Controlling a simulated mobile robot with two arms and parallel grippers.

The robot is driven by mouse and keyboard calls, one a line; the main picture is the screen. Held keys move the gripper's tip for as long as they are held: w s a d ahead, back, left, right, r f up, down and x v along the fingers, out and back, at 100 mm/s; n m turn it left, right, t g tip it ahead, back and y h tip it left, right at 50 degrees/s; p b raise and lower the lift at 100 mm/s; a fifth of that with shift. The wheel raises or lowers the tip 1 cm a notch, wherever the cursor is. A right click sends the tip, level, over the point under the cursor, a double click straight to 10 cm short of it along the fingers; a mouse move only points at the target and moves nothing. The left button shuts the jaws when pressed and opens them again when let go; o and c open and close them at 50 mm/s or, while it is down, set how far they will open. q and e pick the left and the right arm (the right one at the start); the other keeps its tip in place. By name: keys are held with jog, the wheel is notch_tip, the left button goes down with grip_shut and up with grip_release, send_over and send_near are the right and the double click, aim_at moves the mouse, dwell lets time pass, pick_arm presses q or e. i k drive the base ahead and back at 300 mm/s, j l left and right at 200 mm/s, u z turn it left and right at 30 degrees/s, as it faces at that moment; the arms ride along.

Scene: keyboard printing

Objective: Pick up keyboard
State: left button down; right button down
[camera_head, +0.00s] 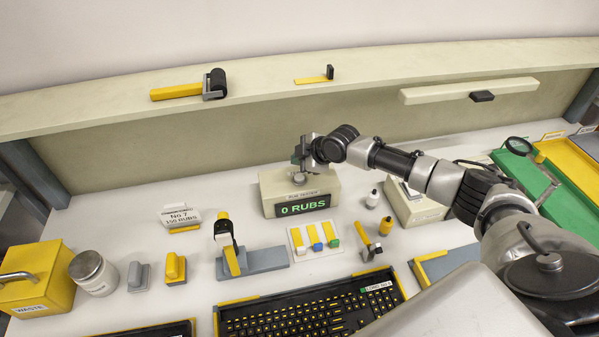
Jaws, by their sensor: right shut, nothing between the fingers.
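A black keyboard (300,312) with yellow edges lies on the white worktop at the bottom middle; its lower part is cut off by the frame and its right end is partly covered by my own body. A label is on its upper right. Part of another dark, yellow-edged item (150,331) shows left of it. My right gripper (298,177) is shut and empty over the top of the box with the green "0 RUBS" display (303,205), well beyond the keyboard. Whether it touches the box is unclear. My left gripper is not in view.
A yellow waste box (38,277), a lidded jar (93,273) and small stamps stand at left. A grey stand with a yellow tool (252,262) and a small tray (315,243) lie beyond the keyboard. Green (550,180) and yellow trays are at right.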

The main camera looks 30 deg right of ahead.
aim_at(339, 308)
jog(key=k, duration=2)
